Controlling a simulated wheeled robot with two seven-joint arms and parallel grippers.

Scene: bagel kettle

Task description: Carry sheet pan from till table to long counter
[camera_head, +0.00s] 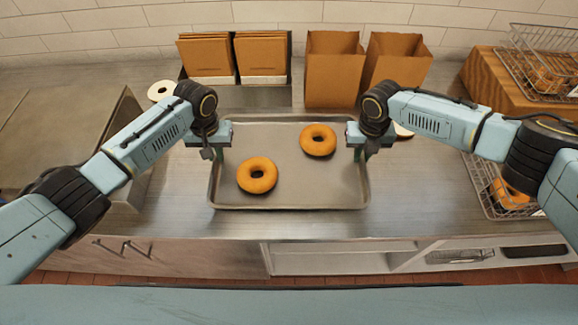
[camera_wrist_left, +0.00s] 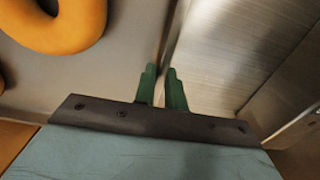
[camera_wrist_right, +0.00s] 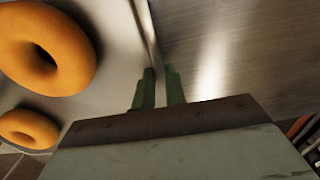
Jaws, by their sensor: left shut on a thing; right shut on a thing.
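The sheet pan (camera_head: 290,196) is a grey metal tray on the steel counter (camera_head: 420,205) in the head view. Two bagels lie in it, one (camera_head: 257,175) at the front left and one (camera_head: 318,140) at the back right. My left gripper (camera_head: 217,152) is shut on the pan's left rim, which also shows in the left wrist view between the green fingers (camera_wrist_left: 163,85). My right gripper (camera_head: 360,152) is shut on the right rim, also seen between the fingers in the right wrist view (camera_wrist_right: 160,85). I cannot tell whether the pan touches the counter.
Brown paper bags (camera_head: 335,70) and a holder of flat bags (camera_head: 262,55) stand behind the pan. Wire baskets with bagels are at the right, one low (camera_head: 497,192) and one on a wooden stand (camera_head: 545,75). A raised grey edge (camera_head: 115,125) is at the left.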

